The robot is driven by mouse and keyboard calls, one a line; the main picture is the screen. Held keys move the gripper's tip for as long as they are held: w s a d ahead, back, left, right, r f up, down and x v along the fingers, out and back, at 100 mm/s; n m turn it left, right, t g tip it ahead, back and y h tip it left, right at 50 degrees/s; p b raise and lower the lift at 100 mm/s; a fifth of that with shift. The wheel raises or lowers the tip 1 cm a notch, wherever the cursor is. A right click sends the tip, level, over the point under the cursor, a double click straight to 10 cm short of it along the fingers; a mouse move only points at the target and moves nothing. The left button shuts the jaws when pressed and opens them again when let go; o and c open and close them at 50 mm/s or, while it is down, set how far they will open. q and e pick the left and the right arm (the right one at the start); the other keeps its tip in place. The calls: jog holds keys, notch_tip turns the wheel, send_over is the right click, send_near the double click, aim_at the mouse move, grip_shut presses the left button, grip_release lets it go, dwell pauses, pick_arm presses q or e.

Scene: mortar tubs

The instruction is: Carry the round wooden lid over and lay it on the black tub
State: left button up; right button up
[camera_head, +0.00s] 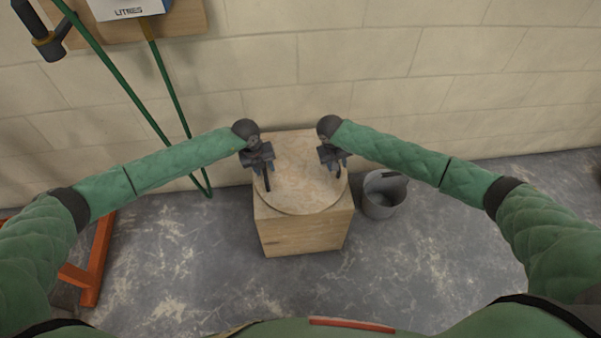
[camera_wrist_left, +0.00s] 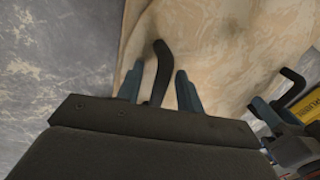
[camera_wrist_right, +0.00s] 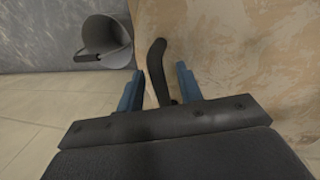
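The round wooden lid (camera_head: 300,190) lies on top of a wooden block, its edge reaching close to the block's sides. It carries two black upright handles; one shows in the left wrist view (camera_wrist_left: 160,72), the other in the right wrist view (camera_wrist_right: 157,70). My left gripper (camera_head: 265,178) is over the lid's left side, open, with its blue-grey fingers on either side of the left handle and gaps visible. My right gripper (camera_head: 335,165) is likewise open around the right handle. I see no tub that is clearly black.
The wooden block (camera_head: 300,238) stands on a grey concrete floor against a pale block wall. A grey bucket (camera_head: 380,205) stands right of it; it also shows in the right wrist view (camera_wrist_right: 105,40). Green poles and an orange frame (camera_head: 97,262) are at left. Floor at right is clear.

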pick_arm(q)
grip_shut()
pick_arm(e)
grip_shut()
pick_arm(q)
jog(key=shift+r, duration=0.2)
pick_arm(e)
jog(key=shift+r, duration=0.25)
